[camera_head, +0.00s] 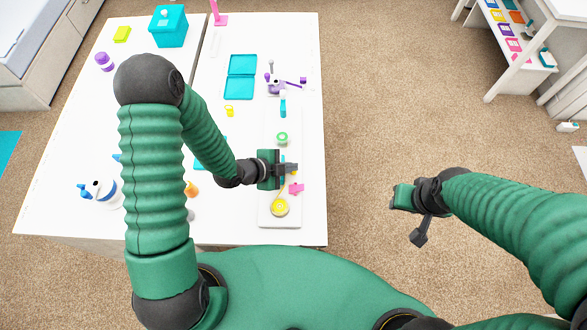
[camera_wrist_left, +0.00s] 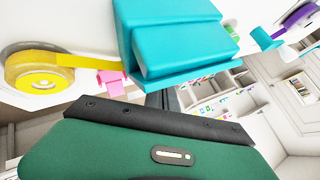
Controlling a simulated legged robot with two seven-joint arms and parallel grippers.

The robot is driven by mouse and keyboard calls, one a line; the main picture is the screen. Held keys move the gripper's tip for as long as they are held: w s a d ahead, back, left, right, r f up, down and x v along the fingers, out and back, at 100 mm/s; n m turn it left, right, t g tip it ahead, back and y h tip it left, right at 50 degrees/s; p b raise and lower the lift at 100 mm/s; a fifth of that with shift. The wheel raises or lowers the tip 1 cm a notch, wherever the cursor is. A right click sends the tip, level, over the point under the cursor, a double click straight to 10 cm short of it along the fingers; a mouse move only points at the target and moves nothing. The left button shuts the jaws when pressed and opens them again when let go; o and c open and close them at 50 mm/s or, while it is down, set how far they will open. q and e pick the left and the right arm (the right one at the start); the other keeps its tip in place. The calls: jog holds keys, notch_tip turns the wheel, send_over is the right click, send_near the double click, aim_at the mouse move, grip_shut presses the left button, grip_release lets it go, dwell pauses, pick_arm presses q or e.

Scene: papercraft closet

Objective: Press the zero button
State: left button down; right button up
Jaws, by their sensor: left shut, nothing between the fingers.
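I cannot make out a zero button in either view. My left gripper (camera_head: 289,169) is shut and empty over the right part of the white table, above a pale tray (camera_head: 267,215). In the left wrist view its dark fingers (camera_wrist_left: 165,99) show below a large turquoise block-shaped thing (camera_wrist_left: 180,40), which hides much of what lies behind; I cannot tell whether they touch it. A yellow tape roll (camera_head: 279,207) and a pink piece (camera_head: 296,188) lie just in front of the gripper. My right gripper (camera_head: 412,212) hangs off the table over the carpet; its fingers are unclear.
A green ring (camera_head: 282,138) and a turquoise tool (camera_head: 283,106) lie beyond the left gripper. Turquoise trays (camera_head: 240,77), a purple item (camera_head: 275,86) and a turquoise box (camera_head: 168,27) stand farther back. A white bottle (camera_head: 101,190) stands at left.

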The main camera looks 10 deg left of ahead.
pick_arm(q)
jog(key=shift+f+b, duration=0.45)
jog(key=shift+r, duration=0.2)
jog(key=shift+s+r+p, duration=0.1)
jog(key=shift+r+p, duration=0.2)
jog(key=shift+p, duration=0.1)
jog(key=shift+r, duration=0.1)
notch_tip(320, 180, up, 6)
jog(key=p, duration=0.5)
dwell(0.3)
